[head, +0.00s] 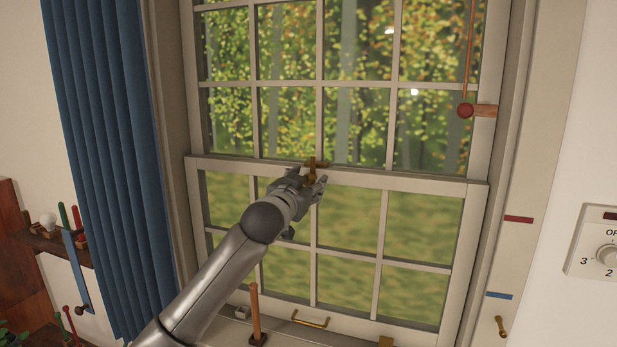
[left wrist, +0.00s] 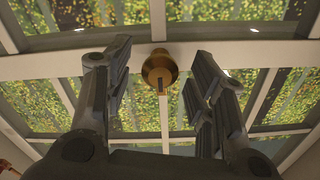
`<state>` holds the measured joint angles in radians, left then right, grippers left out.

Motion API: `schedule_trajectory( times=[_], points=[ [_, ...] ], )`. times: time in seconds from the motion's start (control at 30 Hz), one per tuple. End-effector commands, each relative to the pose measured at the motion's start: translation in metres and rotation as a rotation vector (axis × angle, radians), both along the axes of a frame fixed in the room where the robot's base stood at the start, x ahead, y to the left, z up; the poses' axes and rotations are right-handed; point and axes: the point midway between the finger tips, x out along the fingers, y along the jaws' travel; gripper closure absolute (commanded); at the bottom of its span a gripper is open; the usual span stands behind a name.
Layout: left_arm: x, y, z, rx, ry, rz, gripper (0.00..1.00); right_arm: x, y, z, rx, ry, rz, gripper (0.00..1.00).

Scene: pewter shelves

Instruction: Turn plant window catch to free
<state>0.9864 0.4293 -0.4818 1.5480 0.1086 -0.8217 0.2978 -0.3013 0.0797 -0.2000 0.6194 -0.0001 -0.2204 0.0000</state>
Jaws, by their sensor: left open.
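The window catch (head: 311,169) is a small brass piece at the meeting rail of the sash window (head: 400,178), near the middle. In the left wrist view the catch (left wrist: 160,70) shows as a round brass knob with a dark slot or lever at its lower part. My left gripper (head: 308,186) is up at the catch in the head view and hides part of it. In the left wrist view its two fingers (left wrist: 160,85) are apart, one on each side of the brass knob, with gaps between. My right gripper is not in view.
A blue curtain (head: 105,150) hangs at the left. A wooden stick (head: 255,312) and a brass handle (head: 310,320) are low at the window. A dial panel (head: 600,250) is on the right wall.

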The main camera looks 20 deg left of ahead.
Motion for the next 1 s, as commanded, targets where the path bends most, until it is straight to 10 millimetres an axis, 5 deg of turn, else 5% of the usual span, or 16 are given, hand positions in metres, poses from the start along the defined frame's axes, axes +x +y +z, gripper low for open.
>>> schedule_trajectory(
  times=[0.57,0.9,1.0],
  points=[
    [0.015,-0.001,-0.001,0.001,0.000,0.000,0.51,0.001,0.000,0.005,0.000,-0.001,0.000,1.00],
    [0.015,-0.001,-0.001,0.001,0.001,0.000,0.94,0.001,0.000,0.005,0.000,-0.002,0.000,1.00],
    [0.015,-0.001,-0.001,-0.001,0.001,0.000,0.95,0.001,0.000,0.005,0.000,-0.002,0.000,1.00]
  ],
)
